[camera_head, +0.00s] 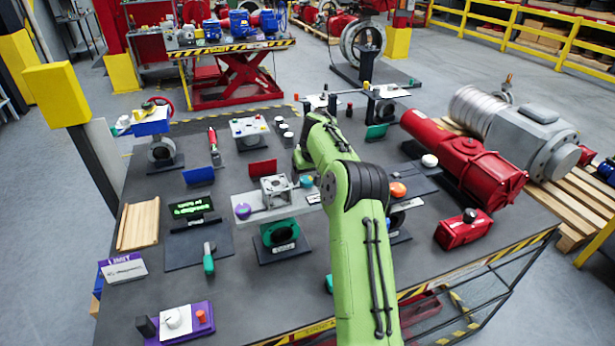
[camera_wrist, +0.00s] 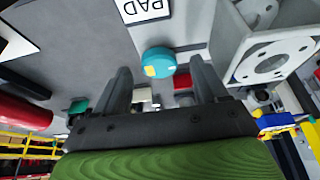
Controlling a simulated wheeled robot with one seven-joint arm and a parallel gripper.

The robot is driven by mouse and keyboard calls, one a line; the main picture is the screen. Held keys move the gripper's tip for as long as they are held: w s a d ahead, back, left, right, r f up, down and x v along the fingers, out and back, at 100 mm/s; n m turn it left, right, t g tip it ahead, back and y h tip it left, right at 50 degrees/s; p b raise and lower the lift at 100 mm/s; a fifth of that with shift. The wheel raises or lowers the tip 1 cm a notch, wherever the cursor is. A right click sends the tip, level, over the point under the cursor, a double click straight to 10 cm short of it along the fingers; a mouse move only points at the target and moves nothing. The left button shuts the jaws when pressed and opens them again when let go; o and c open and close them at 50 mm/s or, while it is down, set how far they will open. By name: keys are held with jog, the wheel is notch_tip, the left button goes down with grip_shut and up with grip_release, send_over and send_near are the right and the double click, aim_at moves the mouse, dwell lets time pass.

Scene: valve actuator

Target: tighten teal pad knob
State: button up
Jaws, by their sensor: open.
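The teal pad knob (camera_wrist: 158,62) is a round cap with a yellow mark on its side, seen in the wrist view beside a white label reading PAD (camera_wrist: 145,9). In the head view the teal knob (camera_head: 306,181) shows just left of my green arm, beside a grey metal valve block (camera_head: 275,189). My gripper (camera_wrist: 160,66) is open and empty, with its two dark fingers on either side of the knob in the wrist picture. A gap shows between each finger and the knob. In the head view my arm hides most of the gripper.
The grey block (camera_wrist: 270,55) stands close beside the right finger in the wrist view. A purple knob (camera_head: 243,211) sits on the same light plate, and an orange knob (camera_head: 397,189) is right of my arm. A large red actuator (camera_head: 463,158) lies at the table's right.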

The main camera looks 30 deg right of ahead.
jog(key=shift+x, duration=0.8)
jog(key=shift+r, duration=0.1)
jog(key=shift+c, duration=0.6)
jog(key=c, duration=0.9)
jog(key=shift+c, duration=0.2)
